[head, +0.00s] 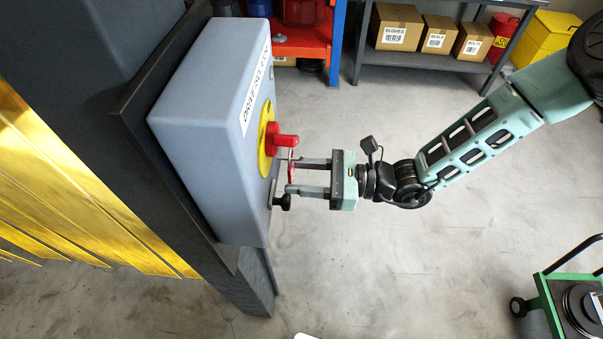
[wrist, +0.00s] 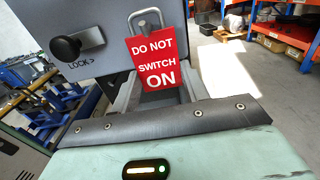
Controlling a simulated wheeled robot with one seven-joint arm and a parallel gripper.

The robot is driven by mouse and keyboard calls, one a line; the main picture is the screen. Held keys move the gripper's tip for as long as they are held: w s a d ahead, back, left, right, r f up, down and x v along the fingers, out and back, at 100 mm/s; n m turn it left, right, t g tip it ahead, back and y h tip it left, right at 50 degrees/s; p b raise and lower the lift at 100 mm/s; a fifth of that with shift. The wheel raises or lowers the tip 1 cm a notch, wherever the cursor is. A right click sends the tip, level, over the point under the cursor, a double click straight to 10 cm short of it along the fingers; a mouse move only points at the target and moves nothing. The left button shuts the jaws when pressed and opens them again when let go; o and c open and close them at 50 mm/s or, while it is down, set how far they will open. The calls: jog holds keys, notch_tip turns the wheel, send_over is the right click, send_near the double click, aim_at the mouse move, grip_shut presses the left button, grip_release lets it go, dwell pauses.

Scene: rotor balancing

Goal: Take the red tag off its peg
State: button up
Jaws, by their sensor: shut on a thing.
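The red tag (wrist: 153,62) reads "DO NOT SWITCH ON" in the wrist view, with a metal loop (wrist: 147,17) at its top. In the head view the tag (head: 291,173) is a thin red sliver between the fingers of my gripper (head: 290,176). My gripper is shut on the tag, in front of the grey switch box (head: 205,130). The tag hangs upright just below the red switch handle (head: 287,140) on its yellow disc (head: 265,150). I cannot tell whether the loop is still around a peg.
A black knob (head: 282,202) sticks out of the box just below my gripper; in the wrist view it (wrist: 66,47) is beside "LOCK". A shelf (head: 440,65) with cartons stands behind. A green cart (head: 560,300) is at lower right. The floor between is clear.

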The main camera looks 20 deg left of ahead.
jog(key=shift+w+d+r, duration=0.2)
jog(key=shift+d, duration=0.45)
jog(key=shift+w+d+r, duration=0.15)
jog(key=shift+d, duration=0.45)
jog(key=shift+c, duration=0.2)
jog(key=shift+f+p+v, duration=0.2)
jog(key=shift+p+v, duration=0.2)
jog(key=shift+v, duration=1.75)
jog(key=shift+s, duration=0.1)
